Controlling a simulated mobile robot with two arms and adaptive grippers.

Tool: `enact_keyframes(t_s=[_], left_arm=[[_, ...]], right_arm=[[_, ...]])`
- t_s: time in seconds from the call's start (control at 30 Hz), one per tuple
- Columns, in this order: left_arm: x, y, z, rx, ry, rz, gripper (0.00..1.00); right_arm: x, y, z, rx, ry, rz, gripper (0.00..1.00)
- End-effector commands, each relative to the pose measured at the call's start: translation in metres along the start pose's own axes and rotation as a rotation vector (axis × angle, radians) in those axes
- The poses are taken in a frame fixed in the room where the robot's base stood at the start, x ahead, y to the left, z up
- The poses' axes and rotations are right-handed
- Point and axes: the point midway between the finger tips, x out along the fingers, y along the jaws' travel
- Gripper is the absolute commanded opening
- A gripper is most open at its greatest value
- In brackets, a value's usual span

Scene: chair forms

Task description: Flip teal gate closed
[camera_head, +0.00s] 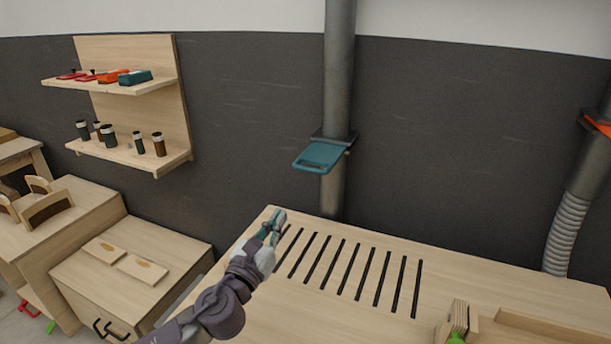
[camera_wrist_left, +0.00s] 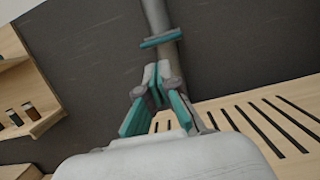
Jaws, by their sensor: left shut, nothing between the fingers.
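The teal gate (camera_head: 318,157) is a flat plate with a slot near its outer end. It sticks out to the front left from a dark collar on the grey vertical pipe (camera_head: 338,80). In the left wrist view the teal gate (camera_wrist_left: 161,40) shows nearly edge-on across the pipe, above the fingers. My left gripper (camera_head: 276,222) is shut and empty, below and to the left of the gate and apart from it, over the slotted table's back left corner. Its teal-padded fingers (camera_wrist_left: 156,88) also show in the left wrist view. My right gripper is not in view.
The slotted wooden table (camera_head: 450,270) lies below the gate. A wall shelf (camera_head: 130,160) with small jars and coloured boxes hangs at the left. A second pipe with an orange gate (camera_head: 598,124) stands at the right. The space around the teal gate looks free.

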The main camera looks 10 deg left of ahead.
Motion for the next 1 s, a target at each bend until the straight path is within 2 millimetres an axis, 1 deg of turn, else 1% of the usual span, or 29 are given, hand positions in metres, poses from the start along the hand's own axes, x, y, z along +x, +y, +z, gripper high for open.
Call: enact_keyframes(t_s=[0.03,0.1,0.2,0.27,0.37,0.5,0.6,0.8,0.9,1.0], left_arm=[[0.000,0.000,0.000,-0.002,0.000,0.001,0.00],[0.000,0.000,0.000,-0.003,0.000,0.002,0.00],[0.005,0.000,0.001,-0.005,0.000,0.003,0.00],[0.011,0.001,0.001,-0.005,0.000,0.004,0.00],[0.027,0.000,0.003,-0.006,-0.001,0.005,0.00],[0.057,0.000,0.003,-0.007,0.000,0.004,0.00],[0.079,0.000,0.003,-0.008,-0.001,0.004,0.00],[0.116,0.001,0.001,-0.008,0.000,0.004,0.00],[0.128,0.001,0.000,-0.008,0.001,0.005,0.00],[0.136,0.001,0.000,-0.008,0.001,0.004,0.00]], right_arm=[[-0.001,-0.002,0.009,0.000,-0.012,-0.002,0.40],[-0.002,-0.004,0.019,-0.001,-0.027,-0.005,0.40],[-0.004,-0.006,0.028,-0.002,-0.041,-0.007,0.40],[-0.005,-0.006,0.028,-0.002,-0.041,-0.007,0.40],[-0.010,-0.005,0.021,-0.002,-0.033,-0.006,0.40],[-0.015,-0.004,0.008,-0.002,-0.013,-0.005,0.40],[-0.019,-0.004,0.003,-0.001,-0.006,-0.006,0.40],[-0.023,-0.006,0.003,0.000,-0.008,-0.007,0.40],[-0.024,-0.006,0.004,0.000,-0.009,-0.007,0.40],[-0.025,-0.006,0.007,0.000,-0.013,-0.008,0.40]])
